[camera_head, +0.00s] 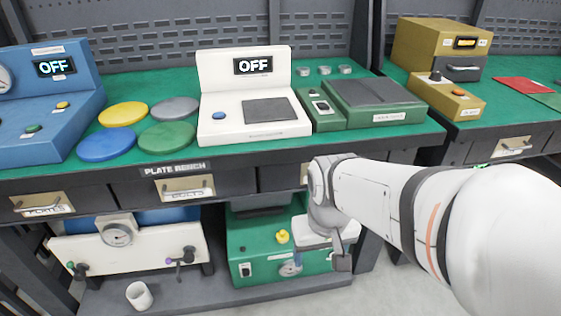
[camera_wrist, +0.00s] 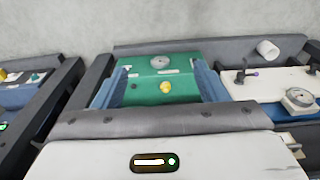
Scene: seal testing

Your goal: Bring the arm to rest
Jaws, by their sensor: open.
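My arm reaches in from the right in the head view, bent at the elbow, with its end hanging in front of the bench's drawer fronts. My gripper (camera_head: 341,262) points down, in front of the lower shelf and beside the green box (camera_head: 262,246). In the wrist view my gripper (camera_wrist: 160,88) has its two blue-grey fingers spread apart, with nothing held between them. The green box with its yellow knob (camera_wrist: 166,87) shows beyond the fingers. I cannot tell how far the fingers are from the box.
The plate bench (camera_head: 235,169) carries a blue unit (camera_head: 50,110), a white unit (camera_head: 225,75), a green unit (camera_head: 375,103) and coloured plates. A white gauge unit (camera_head: 150,245) and a white cup (camera_head: 139,296) are below. A yellow unit (camera_head: 420,45) stands on the right bench.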

